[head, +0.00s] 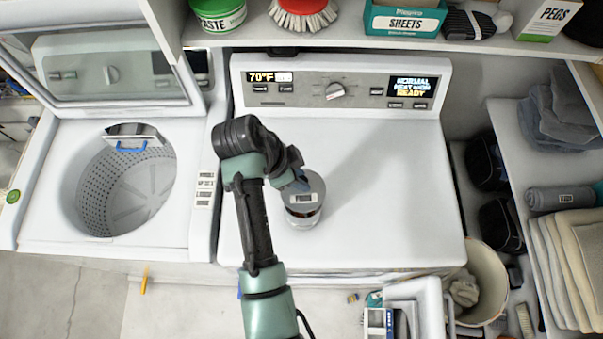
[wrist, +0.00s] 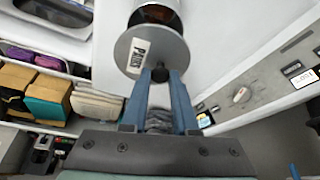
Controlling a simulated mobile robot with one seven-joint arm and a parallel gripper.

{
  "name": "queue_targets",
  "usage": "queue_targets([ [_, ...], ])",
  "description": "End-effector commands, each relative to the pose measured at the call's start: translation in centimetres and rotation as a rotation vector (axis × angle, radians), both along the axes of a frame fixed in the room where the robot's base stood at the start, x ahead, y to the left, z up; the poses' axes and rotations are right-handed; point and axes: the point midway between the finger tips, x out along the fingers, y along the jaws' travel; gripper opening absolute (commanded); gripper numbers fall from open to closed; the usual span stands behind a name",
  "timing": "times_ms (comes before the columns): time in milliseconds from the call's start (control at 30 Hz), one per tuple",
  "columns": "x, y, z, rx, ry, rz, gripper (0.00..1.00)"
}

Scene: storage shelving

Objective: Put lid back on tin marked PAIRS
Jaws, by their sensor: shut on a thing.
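The round grey lid (head: 316,186) with a dark knob is above the tin in the head view, and its white label reads PAIRS in the wrist view (wrist: 151,45). My gripper (wrist: 160,78) has its blue fingers closed on the knob; it also shows in the head view (head: 300,184). The tin (head: 303,219) is a short clear-sided container with brownish contents, standing on the white machine top. It shows partly behind the lid in the wrist view (wrist: 157,12). The lid hides the tin's rim, so I cannot tell whether they touch.
The white machine top (head: 390,190) is clear around the tin. A control panel (head: 340,85) rises behind it. An open washer (head: 125,185) stands left. Shelving with folded towels (head: 570,260) is at right, and a shelf with a SHEETS box (head: 405,20) overhangs the back.

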Motion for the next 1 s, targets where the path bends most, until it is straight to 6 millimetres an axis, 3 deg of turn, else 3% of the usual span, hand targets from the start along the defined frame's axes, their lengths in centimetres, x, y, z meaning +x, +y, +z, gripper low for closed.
queue_targets([
  [500, 0.0, 0.0, -4.9, 0.0, 0.0, 0.0, 0.0],
  [1000, 0.0, 0.0, -5.3, 0.0, 0.001, 0.0, 0.0],
])
